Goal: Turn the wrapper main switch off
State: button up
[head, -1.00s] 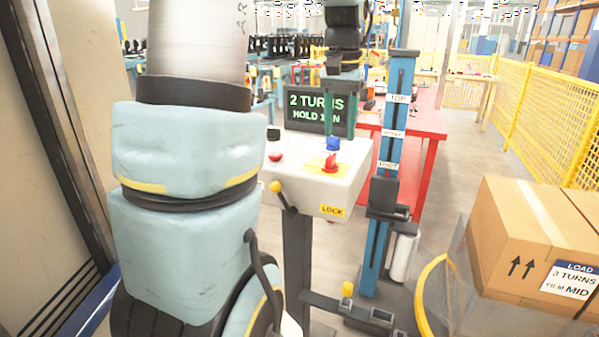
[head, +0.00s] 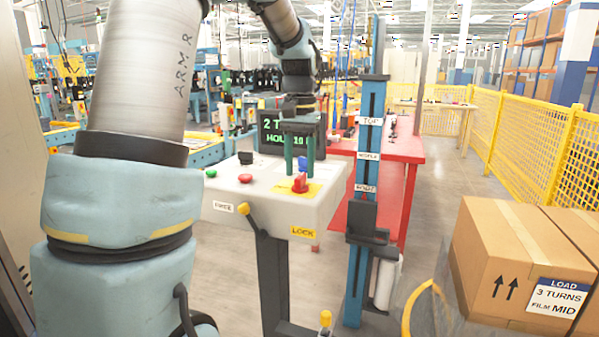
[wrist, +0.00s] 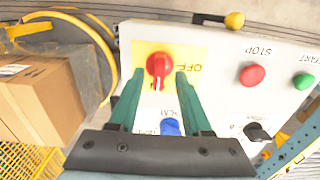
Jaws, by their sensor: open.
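The main switch is a red rotary knob (head: 300,183) on a yellow plate on the light control panel (head: 225,187). In the wrist view the red knob (wrist: 158,66) has its grip and white mark pointing down the picture. An upside-down OFF label (wrist: 188,68) is to its right on the plate. My gripper (head: 300,172) is open, with green fingers pointing down just above the knob. In the wrist view my gripper (wrist: 159,76) has one fingertip on each side of the knob, seemingly not touching it.
A blue knob (wrist: 170,127) sits close by the fingers. A red button (wrist: 252,75), green button (wrist: 303,82) and black knob (wrist: 257,132) are on the panel. A blue mast (head: 368,150) and carton (head: 510,260) stand right.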

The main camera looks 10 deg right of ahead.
jog(key=shift+f, duration=0.9)
grip_shut()
